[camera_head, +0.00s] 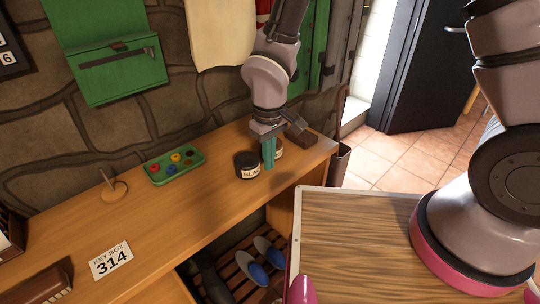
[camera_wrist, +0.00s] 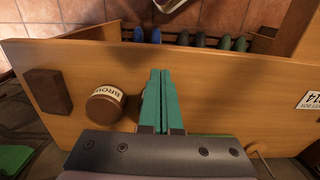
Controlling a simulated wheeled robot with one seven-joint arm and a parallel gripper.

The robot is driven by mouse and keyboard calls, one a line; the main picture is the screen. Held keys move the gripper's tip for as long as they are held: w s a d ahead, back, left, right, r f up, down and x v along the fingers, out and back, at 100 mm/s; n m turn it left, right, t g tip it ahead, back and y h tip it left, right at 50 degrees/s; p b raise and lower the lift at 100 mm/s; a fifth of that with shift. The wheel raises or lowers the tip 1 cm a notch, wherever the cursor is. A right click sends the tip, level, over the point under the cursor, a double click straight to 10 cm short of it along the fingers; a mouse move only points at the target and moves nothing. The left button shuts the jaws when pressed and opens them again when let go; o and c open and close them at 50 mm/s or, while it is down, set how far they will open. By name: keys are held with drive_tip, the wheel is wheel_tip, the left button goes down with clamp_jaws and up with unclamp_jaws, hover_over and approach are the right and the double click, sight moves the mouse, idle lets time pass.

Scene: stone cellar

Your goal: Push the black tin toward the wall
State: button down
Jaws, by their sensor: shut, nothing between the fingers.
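The black tin (camera_head: 247,166) stands upright on the wooden shelf, its pale label partly readable as "BLAC". In the wrist view, the shut fingers (camera_wrist: 162,74) stand beside a brown tin (camera_wrist: 105,105) labelled "BROW". In the head view that tin is mostly hidden behind the fingers. The stone wall (camera_head: 110,125) runs along the shelf's back edge.
A green tray with coloured knobs (camera_head: 175,166) lies left of the black tin, with a wooden peg (camera_head: 113,186) further left. A dark brown block (camera_head: 302,137) sits at the shelf's right end. A "KEY BOX 314" card (camera_head: 111,261) lies near the front. The shelf's middle front is clear.

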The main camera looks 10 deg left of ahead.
sight(270, 188)
wheel_tip(270, 188, down, 8)
drive_tip(key=shift+r, duration=0.25)
drive_tip(key=shift+w+a+r, duration=0.15)
drive_tip(key=shift+w+a, duration=0.8)
drive_tip(key=shift+a, duration=0.1)
drive_tip(key=shift+w+a, duration=0.35)
drive_tip(key=shift+a, duration=0.15)
drive_tip(key=w+a, duration=0.6)
drive_tip(key=a, duration=0.1)
drive_tip(key=w+a, duration=0.3)
drive_tip(key=a, duration=0.1)
drive_tip(key=shift+w, duration=0.4)
drive_tip(key=shift+d, duration=0.1)
